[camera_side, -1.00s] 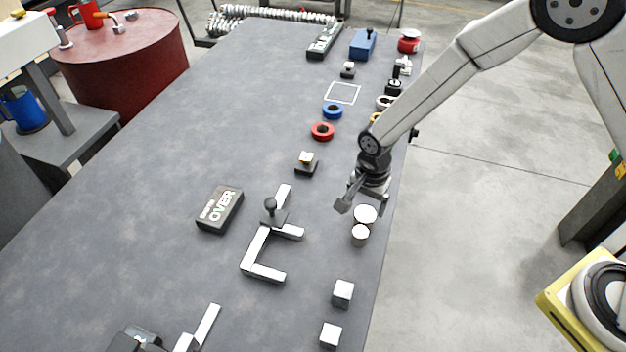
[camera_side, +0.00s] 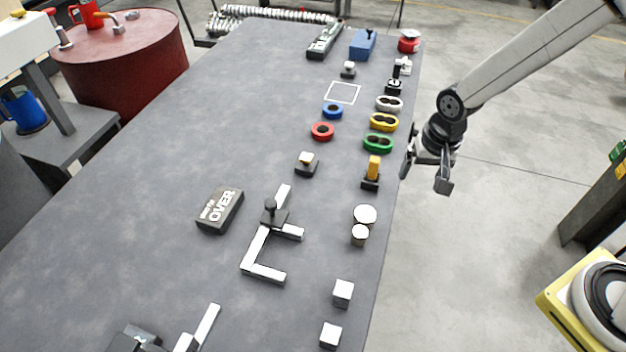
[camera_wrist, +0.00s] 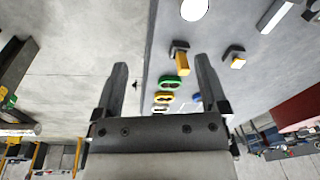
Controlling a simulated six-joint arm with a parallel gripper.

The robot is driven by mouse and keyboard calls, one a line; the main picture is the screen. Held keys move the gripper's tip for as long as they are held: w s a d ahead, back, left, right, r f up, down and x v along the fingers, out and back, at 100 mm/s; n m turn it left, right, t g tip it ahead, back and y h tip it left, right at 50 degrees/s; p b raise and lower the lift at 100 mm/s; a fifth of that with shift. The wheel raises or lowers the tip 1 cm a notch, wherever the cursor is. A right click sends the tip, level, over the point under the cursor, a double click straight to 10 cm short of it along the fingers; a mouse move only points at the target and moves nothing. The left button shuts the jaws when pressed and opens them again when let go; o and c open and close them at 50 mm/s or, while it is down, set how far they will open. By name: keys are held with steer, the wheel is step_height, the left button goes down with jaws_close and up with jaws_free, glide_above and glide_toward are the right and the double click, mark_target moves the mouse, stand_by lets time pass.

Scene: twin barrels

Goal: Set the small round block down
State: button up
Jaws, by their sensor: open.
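The small round block (camera_side: 360,235) stands upright on the table near its right edge, with a pale top. The larger round block (camera_side: 365,214) stands right behind it; I cannot tell whether they touch. My gripper (camera_side: 428,172) is open and empty, out past the table's right edge, behind and to the right of both blocks. In the wrist view, my gripper (camera_wrist: 161,62) shows both fingers spread with nothing held between them. One pale round top (camera_wrist: 194,9) shows at the upper edge there; I cannot tell which round block it is.
Two pale cubes (camera_side: 343,293) (camera_side: 331,335) stand in front of the round blocks. A yellow-handled piece (camera_side: 373,170) and a green ring piece (camera_side: 378,144) lie behind them. A white angled bracket (camera_side: 252,257) lies to the left. The box marked OVER (camera_side: 220,209) is further left.

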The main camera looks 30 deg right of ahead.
steer(key=s+d+r+n+t, duration=0.1)
steer(key=s+d+r+n, duration=0.3)
steer(key=s, duration=0.4)
steer(key=shift+d+r+n, duration=0.25)
steer(key=shift+d+n, duration=0.55)
steer(key=shift+d, duration=0.25)
